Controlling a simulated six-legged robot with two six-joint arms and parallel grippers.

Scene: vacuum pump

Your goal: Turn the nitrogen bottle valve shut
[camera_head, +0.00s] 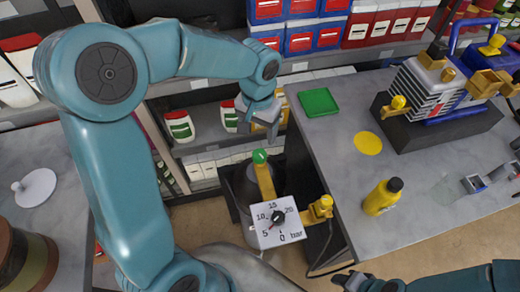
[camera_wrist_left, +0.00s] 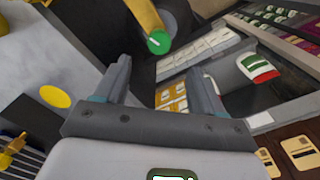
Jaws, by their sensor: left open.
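A white dial gauge (camera_head: 277,222) marked in bar sits in front of the valve. My left gripper (camera_head: 261,122) is open and empty, a little beyond the knob in the head view. In the left wrist view the knob lies past the spread fingers (camera_wrist_left: 160,68), apart from them. My right gripper (camera_head: 365,283) shows only partly at the bottom edge.
The grey workbench (camera_head: 330,150) is right of the bottle, bearing a green tray (camera_head: 318,102), a yellow disc (camera_head: 367,143), a yellow bottle (camera_head: 383,197) and the pump (camera_head: 440,95). A yellow fitting (camera_head: 320,207) sits beside the gauge. Stocked shelves (camera_head: 215,85) stand behind my left gripper.

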